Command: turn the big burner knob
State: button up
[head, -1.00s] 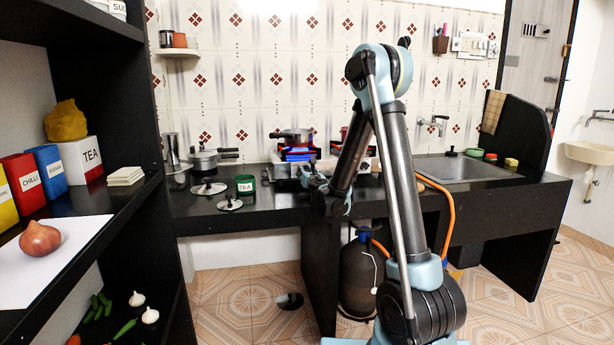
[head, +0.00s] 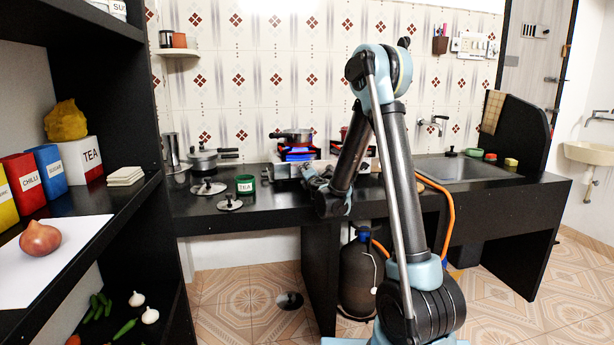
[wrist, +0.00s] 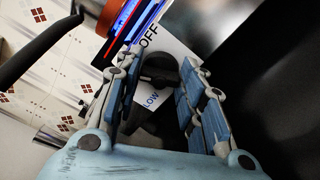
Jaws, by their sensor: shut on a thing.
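The big burner knob (wrist: 160,68) is a dark round knob on the pale stove front, between the printed words OFF and LOW in the wrist view. My gripper (wrist: 161,60) has its two blue-padded fingers on either side of the knob and is shut on it. In the head view my gripper (head: 315,174) is at the front of the stove (head: 283,171), and the knob is hidden there. The burner (head: 298,153) glows blue and red under a small pan (head: 294,135). The exact finger contact is hard to see.
A sink (head: 462,169) is at the right. A gas cylinder (head: 358,275) stands below. A dark shelf unit fills the left side.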

jog(key=m, duration=0.5)
jog(key=shift+d, duration=0.3)
jog(key=shift+a, duration=0.1)
dwell(0.3)
jog(key=o, duration=1.1)
jog(key=shift+f, duration=0.1)
jog(key=v, duration=1.1)
jog(key=shift+s, duration=0.4)
